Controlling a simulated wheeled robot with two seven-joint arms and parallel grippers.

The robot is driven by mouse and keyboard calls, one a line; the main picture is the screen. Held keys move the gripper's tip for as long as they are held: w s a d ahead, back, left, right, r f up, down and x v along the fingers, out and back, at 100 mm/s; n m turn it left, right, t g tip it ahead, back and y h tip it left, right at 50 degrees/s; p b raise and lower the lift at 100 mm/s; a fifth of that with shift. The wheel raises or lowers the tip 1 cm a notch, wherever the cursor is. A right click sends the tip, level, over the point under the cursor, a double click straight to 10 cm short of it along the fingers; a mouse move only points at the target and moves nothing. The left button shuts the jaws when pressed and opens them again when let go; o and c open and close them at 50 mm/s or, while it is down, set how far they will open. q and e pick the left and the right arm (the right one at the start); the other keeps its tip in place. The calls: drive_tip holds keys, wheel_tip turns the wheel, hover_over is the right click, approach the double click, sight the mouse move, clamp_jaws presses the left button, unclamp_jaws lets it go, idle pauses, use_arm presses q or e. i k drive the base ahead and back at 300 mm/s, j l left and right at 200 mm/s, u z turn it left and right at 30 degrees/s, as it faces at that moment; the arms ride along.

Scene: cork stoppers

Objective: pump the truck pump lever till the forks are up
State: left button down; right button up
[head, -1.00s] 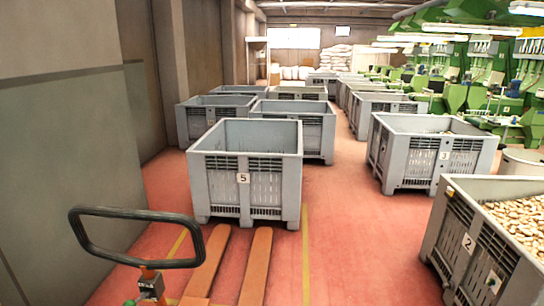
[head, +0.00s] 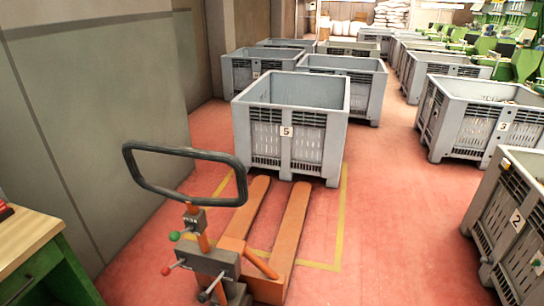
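The orange pallet truck stands in front of me with its black loop handle (head: 186,176) upright at the near end. Below the handle is the grey and orange pump head (head: 209,262), with small levers tipped by a green knob (head: 174,236) and a red knob (head: 166,271). The two orange forks (head: 290,222) run away from me, their far ends under the front of grey crate 5 (head: 286,131). I cannot tell whether the forks touch the crate. Neither of my grippers is in view.
Crate 3 (head: 478,131) and crate 2 (head: 512,214) stand on the right. A green cabinet with a wooden top (head: 28,244) is at the near left, beside a grey wall (head: 98,123). Red floor (head: 390,215) is clear right of the truck.

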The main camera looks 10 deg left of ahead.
sight(203, 297)
drive_tip(key=j+u, duration=0.15)
drive_tip(key=u, duration=0.25)
drive_tip(key=j+u, duration=0.1)
drive_tip(key=u, duration=0.35)
